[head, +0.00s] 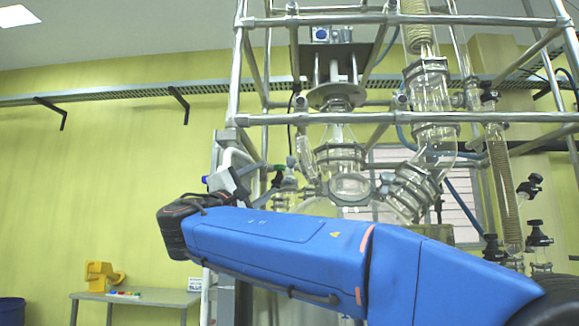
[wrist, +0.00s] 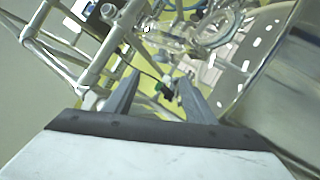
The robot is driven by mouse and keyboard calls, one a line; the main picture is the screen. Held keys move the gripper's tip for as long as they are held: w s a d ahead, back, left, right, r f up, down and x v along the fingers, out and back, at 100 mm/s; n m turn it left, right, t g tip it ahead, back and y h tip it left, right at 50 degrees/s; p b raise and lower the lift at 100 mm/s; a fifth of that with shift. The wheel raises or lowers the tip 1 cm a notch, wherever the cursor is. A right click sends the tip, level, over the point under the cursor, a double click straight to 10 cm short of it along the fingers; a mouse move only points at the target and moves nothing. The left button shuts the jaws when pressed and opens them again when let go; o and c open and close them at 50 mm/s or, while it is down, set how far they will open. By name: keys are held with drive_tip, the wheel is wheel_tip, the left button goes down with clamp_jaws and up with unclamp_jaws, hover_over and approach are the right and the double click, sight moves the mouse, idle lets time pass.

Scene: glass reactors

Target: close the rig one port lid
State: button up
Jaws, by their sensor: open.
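The rig's glass reactor shows behind my blue arm in the head view, with a round clear port (head: 350,187) on its front. In the wrist view, a round glass rim (wrist: 217,27) shows at the upper right. I cannot make out which clear part is the port lid or how it stands. My gripper (head: 252,182) is left of the glassware in the head view. In the wrist view my gripper (wrist: 158,77) is open, its two grey fingers apart with nothing held. A green-and-black fitting (wrist: 162,89) shows between and beyond the fingers.
Metal frame tubes (head: 236,75) surround the glassware; tubes (wrist: 95,70) also run left of the fingers in the wrist view. A large shiny curved vessel (wrist: 265,75) fills the right side there. A side table (head: 140,296) with a yellow object stands at lower left.

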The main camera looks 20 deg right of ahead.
sight(288, 164)
drive_tip(key=x, duration=1.5)
drive_tip(key=shift+w+f, duration=0.1)
drive_tip(key=shift+c, duration=0.5)
clamp_jaws()
drive_tip(key=shift+s+d+r+t+y, duration=0.3)
drive_tip(key=shift+s+d+r+y, duration=0.2)
drive_tip(key=shift+s+d+y, duration=0.3)
drive_tip(key=s+d+r+m+t+y, duration=0.2)
drive_tip(key=s+d+t+y, duration=0.15)
drive_tip(key=d+y, duration=0.3)
drive_tip(key=d+f+m+t+y, duration=0.2)
drive_tip(key=d+f+y, duration=0.2)
drive_tip(key=d+y, duration=0.8)
drive_tip(key=shift+w+f+y, duration=0.25)
drive_tip(key=shift+y, duration=0.1)
drive_tip(key=shift+d, duration=0.1)
